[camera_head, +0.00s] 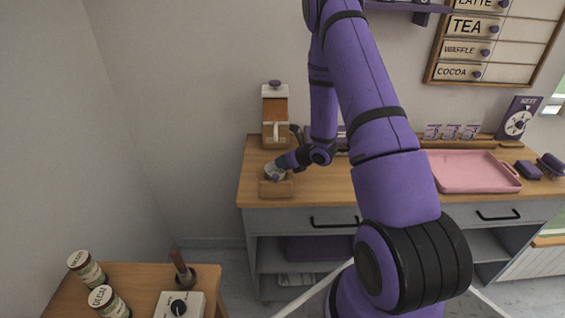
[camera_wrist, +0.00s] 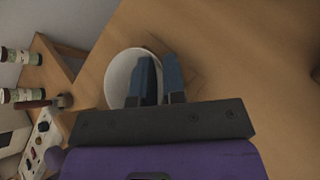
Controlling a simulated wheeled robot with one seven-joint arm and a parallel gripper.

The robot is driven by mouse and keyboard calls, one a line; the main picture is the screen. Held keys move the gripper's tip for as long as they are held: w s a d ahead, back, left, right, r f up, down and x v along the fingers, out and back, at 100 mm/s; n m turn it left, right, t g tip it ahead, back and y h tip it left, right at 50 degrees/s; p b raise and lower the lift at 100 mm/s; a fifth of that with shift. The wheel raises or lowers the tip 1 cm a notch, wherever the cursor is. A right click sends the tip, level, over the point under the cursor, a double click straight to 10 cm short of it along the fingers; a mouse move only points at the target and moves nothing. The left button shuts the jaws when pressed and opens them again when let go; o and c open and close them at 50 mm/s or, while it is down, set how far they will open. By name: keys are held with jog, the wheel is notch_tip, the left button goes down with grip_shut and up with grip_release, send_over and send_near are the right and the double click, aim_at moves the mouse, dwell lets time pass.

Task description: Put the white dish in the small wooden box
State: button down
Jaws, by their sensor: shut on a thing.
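The white dish (camera_head: 271,173) is at the left end of the wooden counter, right by the small wooden box (camera_head: 276,189). In the wrist view the dish (camera_wrist: 119,76) looks round and white, with its open side toward the camera. My gripper (camera_head: 281,163) is shut on the dish; its dark blue fingers (camera_wrist: 160,66) cover the dish's right side in the wrist view. In the head view the dish is at the box's back edge, partly hidden by my gripper. I cannot tell whether it touches the box.
A coffee machine (camera_head: 275,115) with a white handle stands just behind on the counter. A pink tray (camera_head: 470,172) lies to the right. A lower side table (camera_head: 140,275) at front left holds jars (camera_head: 108,300) and a white control box (camera_head: 180,305).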

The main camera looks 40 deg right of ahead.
jog(key=c, duration=1.2)
grip_release()
jog(key=v, duration=1.2)
jog(key=s+a+r+n+g+y, duration=0.2)
jog(key=s+a+r+n+g, duration=0.1)
jog(key=a+r+n, duration=0.7)
jog(key=s+a+r+n+g+y, duration=0.2)
jog(key=s+a+r+n+g, duration=0.1)
jog(key=a+r+n, duration=0.7)
jog(key=shift+s+a+r+n+t+h, duration=0.15)
jog(key=shift+s+r+n+h, duration=1.3)
jog(key=shift+s+r+n, duration=1.3)
jog(key=shift+s+a+r+n+t+h, duration=0.15)
jog(key=shift+s+r+n+h, duration=1.55)
jog(key=shift+s, duration=1.7)
jog(key=shift+s+r+n+t+h, duration=0.2)
jog(key=shift+s+r+n+h, duration=0.95)
jog(key=shift+s+r+n, duration=1.55)
jog(key=shift+s+f, duration=0.25)
jog(key=shift+s, duration=0.1)
